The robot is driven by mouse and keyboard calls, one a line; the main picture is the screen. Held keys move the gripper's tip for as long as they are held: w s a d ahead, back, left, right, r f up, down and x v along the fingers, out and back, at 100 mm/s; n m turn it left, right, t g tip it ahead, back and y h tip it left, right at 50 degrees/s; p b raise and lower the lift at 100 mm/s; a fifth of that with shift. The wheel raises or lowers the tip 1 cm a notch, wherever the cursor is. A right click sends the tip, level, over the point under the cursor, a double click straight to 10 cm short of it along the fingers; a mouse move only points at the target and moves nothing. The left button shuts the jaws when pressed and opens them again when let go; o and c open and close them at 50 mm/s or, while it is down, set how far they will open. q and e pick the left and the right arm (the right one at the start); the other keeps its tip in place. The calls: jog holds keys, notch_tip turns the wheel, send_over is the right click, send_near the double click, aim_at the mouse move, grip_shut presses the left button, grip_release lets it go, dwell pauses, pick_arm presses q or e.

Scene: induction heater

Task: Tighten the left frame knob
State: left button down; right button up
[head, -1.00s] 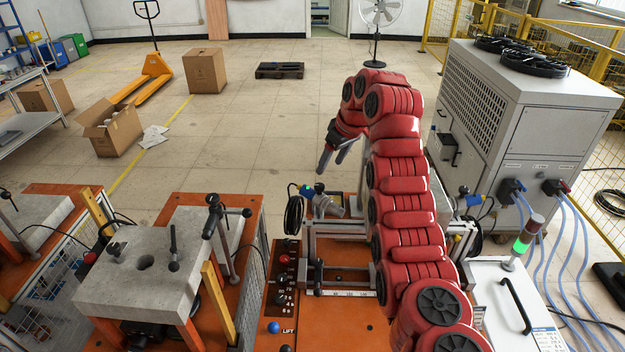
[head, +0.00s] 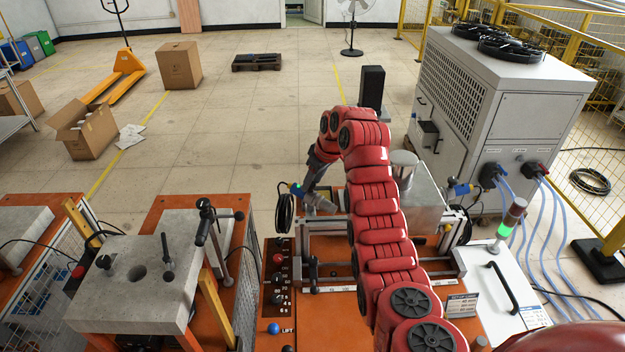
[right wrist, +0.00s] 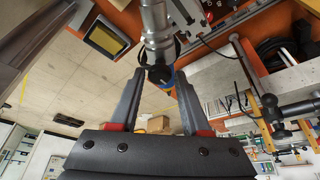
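My right gripper (head: 308,188) reaches down over the left side of the orange-based heater frame. In the right wrist view its two dark fingers (right wrist: 160,76) are apart. A silver cylinder (right wrist: 156,30) with a dark end and a blue ring lies between and beyond the fingertips; I cannot tell whether they touch it. In the head view a silver cylinder (head: 321,204) lies beside the gripper, with a blue and yellow fitting (head: 297,190) to its left. A black knob-like handle (head: 314,268) stands on the frame's left front; I cannot tell which part is the left frame knob. My left gripper is not in view.
A control panel with buttons (head: 279,281) is at the frame's left. A concrete block (head: 136,283) with black handles stands farther left. The grey cabinet (head: 545,113) and a white panel with a signal light (head: 511,217) are right.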

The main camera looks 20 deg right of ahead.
grip_shut()
jog(key=shift+f, duration=0.1)
